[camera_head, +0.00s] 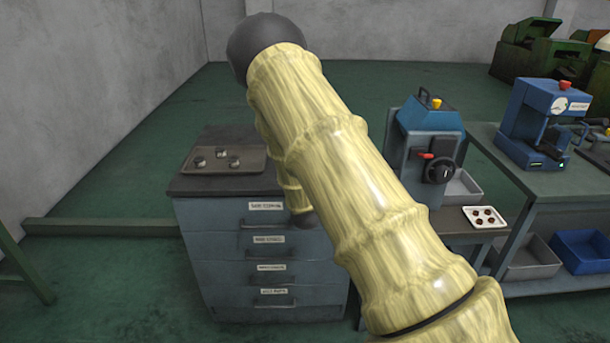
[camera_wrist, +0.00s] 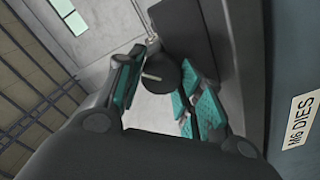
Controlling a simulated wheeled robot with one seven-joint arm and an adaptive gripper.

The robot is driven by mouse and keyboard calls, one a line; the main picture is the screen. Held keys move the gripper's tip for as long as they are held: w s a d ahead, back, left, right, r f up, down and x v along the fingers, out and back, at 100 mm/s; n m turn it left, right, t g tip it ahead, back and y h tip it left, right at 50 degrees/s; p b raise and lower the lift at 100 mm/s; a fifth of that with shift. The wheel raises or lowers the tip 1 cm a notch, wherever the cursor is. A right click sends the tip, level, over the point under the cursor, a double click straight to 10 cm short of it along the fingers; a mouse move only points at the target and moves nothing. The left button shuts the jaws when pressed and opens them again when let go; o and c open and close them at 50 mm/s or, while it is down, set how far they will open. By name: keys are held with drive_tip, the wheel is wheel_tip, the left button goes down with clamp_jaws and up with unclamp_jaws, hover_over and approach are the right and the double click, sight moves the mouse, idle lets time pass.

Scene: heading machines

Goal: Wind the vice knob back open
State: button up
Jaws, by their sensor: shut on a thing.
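The vice knob (camera_wrist: 158,76) is a dark round knob with a pale line on its face, seen in the wrist view. My gripper (camera_wrist: 162,86) has teal-padded fingers on either side of the knob and is shut on it. The pale mark points roughly sideways in that view. A thin pale rod shows just above the knob, beside a dark body at its right. In the head view my arm covers the middle of the picture, and the knob and my gripper are hidden there.
A grey drawer cabinet (camera_head: 238,262) stands left of my arm, with a tray (camera_head: 252,160) of small parts on top. A label (camera_wrist: 301,119) reads "M6 DIES". Right are a blue machine with a handwheel (camera_head: 439,170), a white tray (camera_head: 503,213) and a gauge machine (camera_head: 540,110).

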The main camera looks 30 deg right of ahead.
drive_tip(key=n, duration=0.1)
drive_tip(key=n+b, duration=0.1)
drive_tip(key=n, duration=0.1)
drive_tip(key=n+b, duration=0.1)
drive_tip(key=shift+a+f+n, duration=0.15)
drive_tip(key=shift+f+n, duration=0.1)
drive_tip(key=shift+n, duration=0.05)
drive_tip(key=shift+n+b, duration=1.4)
drive_tip(key=shift+n, duration=0.5)
drive_tip(key=o, duration=1)
drive_tip(key=shift+s, duration=0.1)
drive_tip(key=v, duration=1.1)
drive_tip(key=shift+s, duration=0.35)
drive_tip(key=shift+a, duration=0.1)
